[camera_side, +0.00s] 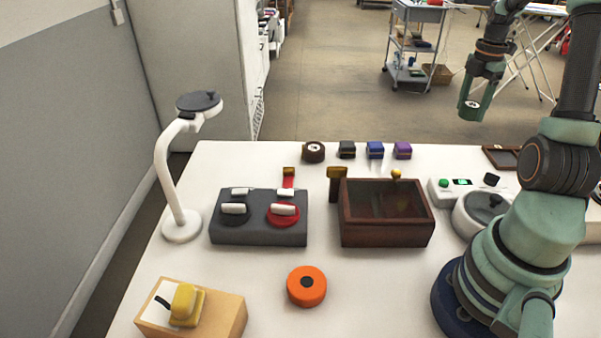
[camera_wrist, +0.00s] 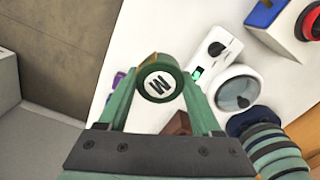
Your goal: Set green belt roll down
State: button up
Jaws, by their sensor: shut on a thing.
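The green belt roll is in my gripper (camera_side: 478,106); in the wrist view it shows as a round green roll (camera_wrist: 144,97) with a white face marked with a dark letter. The two green fingers of my gripper (camera_wrist: 160,88) are shut on its sides. In the side view the roll is small, its white face (camera_side: 473,104) showing between the fingers. It is held in the air beyond the table's back edge in the picture, above and right of the row of small rolls.
The white table (camera_side: 375,285) holds a brown roll (camera_side: 313,152), small black, blue and purple blocks, a dark wooden box (camera_side: 387,235), a grey block with rollers (camera_side: 258,232), a white lamp (camera_side: 180,185) and an orange disc (camera_side: 307,292). Bare tabletop surrounds the orange disc.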

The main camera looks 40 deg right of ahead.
aim_at(450, 166)
notch_tip(450, 166, down, 16)
jog(key=shift+r, duration=0.2)
jog(key=shift+f, duration=0.15)
jog(key=o, duration=1.4)
jog(key=shift+o, duration=0.2)
